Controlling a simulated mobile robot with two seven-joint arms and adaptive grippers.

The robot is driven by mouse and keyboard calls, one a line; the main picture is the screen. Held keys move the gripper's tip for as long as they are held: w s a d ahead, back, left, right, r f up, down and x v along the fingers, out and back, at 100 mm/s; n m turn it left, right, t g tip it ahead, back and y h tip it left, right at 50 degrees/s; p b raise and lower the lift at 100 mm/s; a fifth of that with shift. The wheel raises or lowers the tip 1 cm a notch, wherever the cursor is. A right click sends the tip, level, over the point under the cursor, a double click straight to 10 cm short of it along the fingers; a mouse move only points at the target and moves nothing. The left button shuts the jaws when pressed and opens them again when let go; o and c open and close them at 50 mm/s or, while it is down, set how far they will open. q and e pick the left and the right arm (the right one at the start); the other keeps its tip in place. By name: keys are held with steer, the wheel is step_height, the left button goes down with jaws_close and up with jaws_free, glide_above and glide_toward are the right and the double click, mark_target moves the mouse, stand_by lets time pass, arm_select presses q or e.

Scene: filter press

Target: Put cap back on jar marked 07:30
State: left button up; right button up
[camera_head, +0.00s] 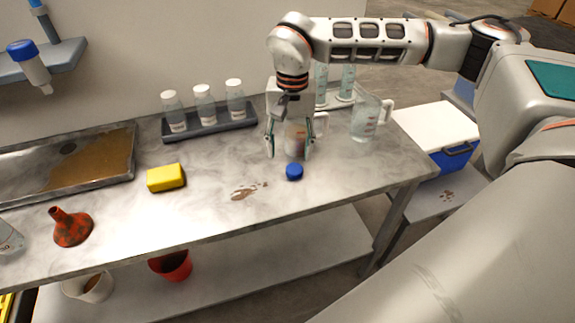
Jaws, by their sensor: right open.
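A blue cap (294,172) lies on the grey worktop just in front of my right gripper. My right gripper (289,150) points down with its fingers apart, close behind the cap and not visibly holding anything. A clear vessel with brownish contents (298,142) stands behind the fingers and is partly hidden by them. Three clear jars with white caps (204,103) stand in a dark rack (212,127) at the back. I cannot read a 07:30 marking on any of them. My left gripper is not in view.
A yellow sponge (166,178), a red funnel (71,227) and a metal tray (122,150) are on the left. A clear pitcher (364,122) stands right of the gripper. The front middle is otherwise clear.

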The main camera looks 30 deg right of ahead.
mark_target(294, 170)
steer(key=shift+w+d+r, duration=0.2)
steer(key=shift+d, duration=0.2)
steer(key=shift+w+d+r, duration=0.15)
steer(key=shift+d, duration=0.25)
steer(key=shift+f, duration=0.1)
steer(key=shift+f, duration=1.25)
steer(key=shift+s, duration=0.1)
steer(key=f, duration=0.5)
steer(key=shift+s+f, duration=0.1)
steer(key=shift+s, duration=0.1)
steer(key=c, duration=0.8)
